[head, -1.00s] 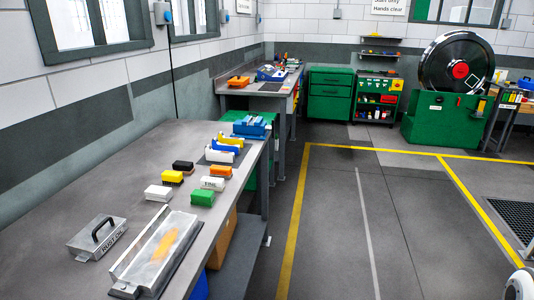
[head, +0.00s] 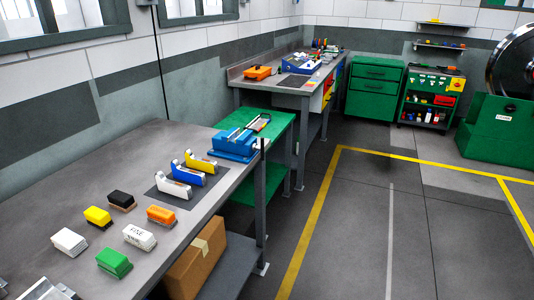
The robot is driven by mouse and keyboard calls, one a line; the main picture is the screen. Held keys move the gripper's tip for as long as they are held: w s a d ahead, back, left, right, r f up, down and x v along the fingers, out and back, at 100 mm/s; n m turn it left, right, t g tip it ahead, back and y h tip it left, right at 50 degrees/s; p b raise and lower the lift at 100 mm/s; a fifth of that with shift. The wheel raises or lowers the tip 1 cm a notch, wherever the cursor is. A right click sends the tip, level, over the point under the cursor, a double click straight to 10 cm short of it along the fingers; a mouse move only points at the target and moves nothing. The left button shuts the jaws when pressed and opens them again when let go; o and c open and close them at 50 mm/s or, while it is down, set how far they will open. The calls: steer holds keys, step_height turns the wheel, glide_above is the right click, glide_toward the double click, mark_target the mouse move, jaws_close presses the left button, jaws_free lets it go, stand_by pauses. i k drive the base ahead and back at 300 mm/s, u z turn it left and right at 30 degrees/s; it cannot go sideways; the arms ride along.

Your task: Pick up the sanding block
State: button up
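Several small blocks lie on the near grey workbench (head: 120,170). They are a black block (head: 121,199), a yellow block with a dark base (head: 98,216), an orange block (head: 161,215), a plain white block (head: 68,241), a white block marked FINE (head: 140,237) and a green block (head: 114,262). They lie apart in two loose rows. I cannot tell for sure which one the task calls the sanding block; the FINE lettering is the only readable mark on them. My gripper is not in view.
Tape dispensers (head: 182,176) sit on a dark mat behind the blocks. A blue vise-like tool (head: 235,142) stands at the bench's far end. A cardboard box (head: 196,258) is on the shelf below. Open floor (head: 350,240) lies to the right.

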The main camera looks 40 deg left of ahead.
mark_target(121, 201)
steer(key=i, duration=1.3)
steer(key=u, duration=3.25)
steer(key=i, duration=1.5)
